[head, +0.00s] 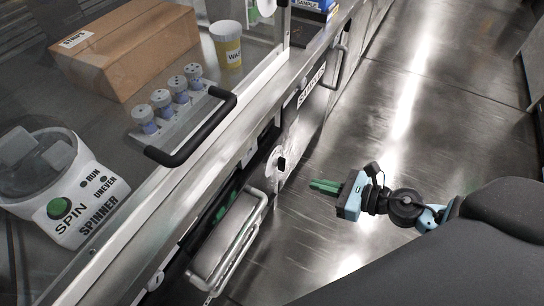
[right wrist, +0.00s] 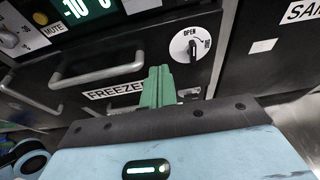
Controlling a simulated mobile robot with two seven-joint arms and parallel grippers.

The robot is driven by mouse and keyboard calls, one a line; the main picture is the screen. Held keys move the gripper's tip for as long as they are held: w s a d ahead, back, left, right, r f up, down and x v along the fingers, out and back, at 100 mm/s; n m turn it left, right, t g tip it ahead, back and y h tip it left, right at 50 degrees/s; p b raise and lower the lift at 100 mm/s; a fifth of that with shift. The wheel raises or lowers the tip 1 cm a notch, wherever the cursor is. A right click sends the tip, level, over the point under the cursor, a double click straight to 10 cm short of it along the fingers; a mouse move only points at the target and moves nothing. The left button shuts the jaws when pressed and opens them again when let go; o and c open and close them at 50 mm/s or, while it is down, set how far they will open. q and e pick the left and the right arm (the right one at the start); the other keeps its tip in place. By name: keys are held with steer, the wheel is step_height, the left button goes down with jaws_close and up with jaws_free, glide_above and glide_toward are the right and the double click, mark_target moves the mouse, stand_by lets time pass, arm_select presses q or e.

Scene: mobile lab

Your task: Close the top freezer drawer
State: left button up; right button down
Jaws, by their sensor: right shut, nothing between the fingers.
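The freezer front (head: 262,152) runs below the counter in the head view. A drawer (head: 228,238) with a pale metal handle (head: 243,254) sticks out from it, with green items (head: 224,208) partly visible in the gap behind its front. In the right wrist view, a handle (right wrist: 98,74), a FREEZER label (right wrist: 114,91) and a round dial marked OPEN (right wrist: 190,44) show on the dark front. My right gripper (head: 326,187) is shut and empty, to the right of the drawer and apart from it. Its green fingers (right wrist: 158,84) point toward the front. My left gripper is not in view.
A glass-fronted hood with a black handle (head: 192,142) lies above the drawer. Behind the glass are a spinner (head: 62,190), a tube rack (head: 183,115) and a box (head: 125,45). The metal floor (head: 400,90) to the right is clear.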

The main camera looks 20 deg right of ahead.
steer(key=shift+w+d+r, duration=0.2)
steer(key=shift+w+d, duration=0.05)
steer(key=p, duration=0.2)
glide_toward(263, 165)
steer(key=x, duration=0.6)
steer(key=shift+w+a, duration=0.15)
steer(key=shift+w, duration=0.05)
